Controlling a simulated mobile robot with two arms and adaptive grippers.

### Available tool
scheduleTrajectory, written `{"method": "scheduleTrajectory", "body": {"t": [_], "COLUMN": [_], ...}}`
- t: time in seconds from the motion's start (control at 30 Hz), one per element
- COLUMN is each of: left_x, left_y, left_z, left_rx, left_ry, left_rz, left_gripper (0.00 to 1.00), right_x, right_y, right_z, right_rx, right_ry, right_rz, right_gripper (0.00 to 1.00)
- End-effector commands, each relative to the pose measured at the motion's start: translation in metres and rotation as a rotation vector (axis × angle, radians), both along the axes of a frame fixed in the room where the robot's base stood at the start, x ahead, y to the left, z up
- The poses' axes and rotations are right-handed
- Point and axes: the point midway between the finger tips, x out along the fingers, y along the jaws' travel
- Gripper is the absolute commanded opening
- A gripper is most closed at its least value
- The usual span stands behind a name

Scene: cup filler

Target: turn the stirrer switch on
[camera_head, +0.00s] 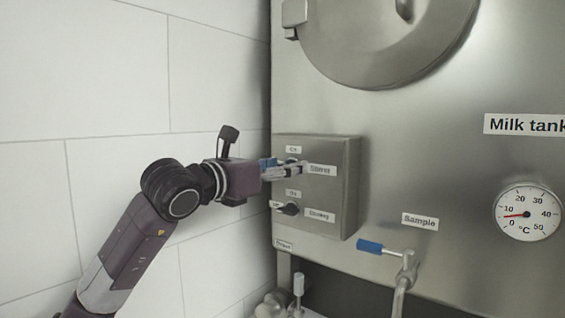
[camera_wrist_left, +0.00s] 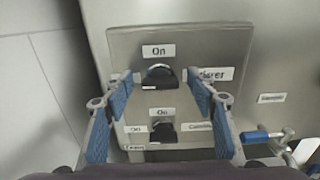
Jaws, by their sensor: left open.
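The stirrer switch (camera_wrist_left: 159,75) is the upper dark rotary knob on the steel control box (camera_head: 345,185). An "On" label (camera_wrist_left: 158,51) sits above it and a partly covered stirrer label (camera_wrist_left: 219,74) is to its right. My left gripper (camera_wrist_left: 160,82) is open in front of the box, with one blue-padded finger on each side of this knob. I cannot tell whether the fingers touch it. In the head view the left gripper (camera_head: 297,169) covers most of the knob. The knob's setting is not clear. My right gripper is not in view.
A second dark knob (camera_head: 290,208) with its own labels is just below. The box is on the milk tank (camera_head: 440,130). A sample tap (camera_head: 405,262) with a blue handle (camera_head: 369,246) is at lower right. A tiled wall (camera_head: 110,90) is on the left.

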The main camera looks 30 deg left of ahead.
Motion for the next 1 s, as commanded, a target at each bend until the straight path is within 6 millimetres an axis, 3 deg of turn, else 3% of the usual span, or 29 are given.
{"method": "scheduleTrajectory", "body": {"t": [0.2,0.57,1.0], "left_x": [0.0003,0.0001,0.0000], "left_y": [-0.0001,-0.0001,-0.0004], "left_z": [-0.0005,-0.0006,-0.0010], "left_rx": [0.000,0.000,0.101], "left_ry": [0.000,0.001,-0.008], "left_rz": [0.000,-0.001,0.000], "left_gripper": [0.50,0.10,0.10], "right_x": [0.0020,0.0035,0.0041], "right_y": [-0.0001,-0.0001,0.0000], "right_z": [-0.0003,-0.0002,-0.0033], "right_rx": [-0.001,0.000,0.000], "right_ry": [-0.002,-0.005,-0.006], "right_rz": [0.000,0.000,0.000], "right_gripper": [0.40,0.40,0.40]}}
